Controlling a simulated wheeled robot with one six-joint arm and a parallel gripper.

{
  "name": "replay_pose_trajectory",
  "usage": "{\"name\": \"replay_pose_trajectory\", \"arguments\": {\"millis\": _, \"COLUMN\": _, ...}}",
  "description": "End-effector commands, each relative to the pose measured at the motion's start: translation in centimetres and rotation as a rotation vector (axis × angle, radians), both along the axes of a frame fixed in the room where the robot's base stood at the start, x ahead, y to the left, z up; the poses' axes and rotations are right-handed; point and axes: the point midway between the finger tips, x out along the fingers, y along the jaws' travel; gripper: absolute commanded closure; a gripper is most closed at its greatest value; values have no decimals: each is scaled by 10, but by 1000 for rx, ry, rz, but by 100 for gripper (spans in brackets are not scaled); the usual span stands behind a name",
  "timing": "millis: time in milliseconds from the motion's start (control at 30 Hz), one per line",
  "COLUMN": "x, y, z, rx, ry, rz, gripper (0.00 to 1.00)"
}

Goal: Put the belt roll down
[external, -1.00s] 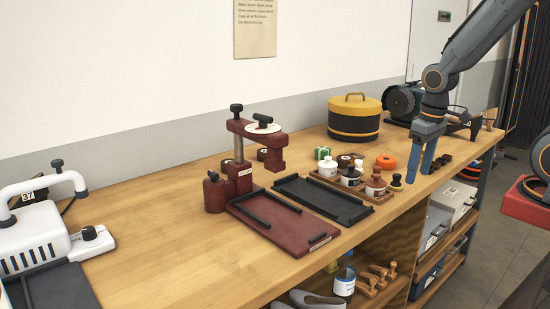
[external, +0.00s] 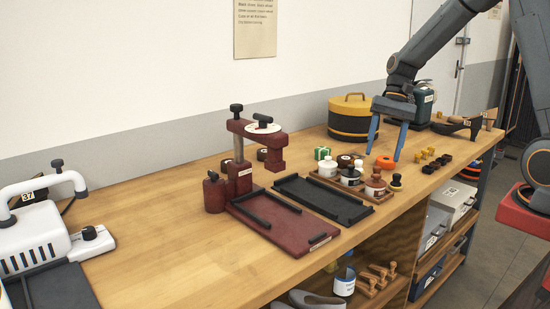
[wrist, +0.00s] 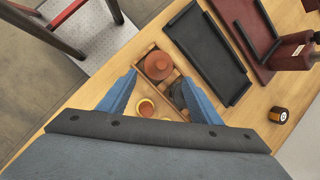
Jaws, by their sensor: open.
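My gripper (external: 384,155) is open, its two blue fingers spread and pointing down over the back right of the bench. In the wrist view the open fingers (wrist: 160,90) show nothing clasped between them. An orange ring-shaped roll (external: 386,162) lies on the bench, and in the external view it appears between the fingertips; I cannot tell whether they touch it. I cannot tell for sure which roll is the belt roll.
A wooden caddy (external: 327,181) of bottles stands left of my gripper, with a small stamp (external: 396,181) beside it. A black tray (external: 322,200) and the maroon press (external: 242,180) lie farther left. A yellow-and-black round box (external: 354,118) stands behind.

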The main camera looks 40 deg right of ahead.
Motion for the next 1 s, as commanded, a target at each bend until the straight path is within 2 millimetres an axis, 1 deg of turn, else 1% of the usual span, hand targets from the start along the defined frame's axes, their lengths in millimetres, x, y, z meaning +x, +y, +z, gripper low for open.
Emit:
{"name": "replay_pose_trajectory", "arguments": {"millis": 33, "x": 21, "y": -10, "z": -6, "rx": 57, "ry": 40, "rz": -92, "gripper": 42}}
{"name": "replay_pose_trajectory", "arguments": {"millis": 133, "x": 59, "y": -26, "z": -7, "rx": 185, "ry": 116, "rz": -268, "gripper": 42}}
{"name": "replay_pose_trajectory", "arguments": {"millis": 200, "x": 84, "y": -40, "z": -7, "rx": 279, "ry": 168, "rz": -378, "gripper": 42}}
{"name": "replay_pose_trajectory", "arguments": {"millis": 300, "x": 115, "y": -63, "z": -5, "rx": 407, "ry": 231, "rz": -506, "gripper": 42}}
{"name": "replay_pose_trajectory", "arguments": {"millis": 400, "x": 139, "y": -85, "z": -2, "rx": 516, "ry": 278, "rz": -596, "gripper": 42}}
{"name": "replay_pose_trajectory", "arguments": {"millis": 533, "x": 161, "y": -113, "z": 1, "rx": 634, "ry": 326, "rz": -679, "gripper": 42}}
{"name": "replay_pose_trajectory", "arguments": {"millis": 633, "x": 173, "y": -134, "z": 3, "rx": 714, "ry": 355, "rz": -724, "gripper": 42}}
{"name": "replay_pose_trajectory", "arguments": {"millis": 700, "x": 178, "y": -146, "z": 1, "rx": 762, "ry": 373, "rz": -748, "gripper": 42}}
{"name": "replay_pose_trajectory", "arguments": {"millis": 733, "x": 177, "y": -142, "z": -13, "rx": 757, "ry": 378, "rz": -745, "gripper": 42}}
{"name": "replay_pose_trajectory", "arguments": {"millis": 800, "x": 177, "y": -141, "z": -35, "rx": 753, "ry": 375, "rz": -743, "gripper": 42}}
{"name": "replay_pose_trajectory", "arguments": {"millis": 900, "x": 177, "y": -141, "z": -60, "rx": 752, "ry": 373, "rz": -742, "gripper": 42}}
{"name": "replay_pose_trajectory", "arguments": {"millis": 1000, "x": 177, "y": -141, "z": -79, "rx": 750, "ry": 371, "rz": -741, "gripper": 42}}
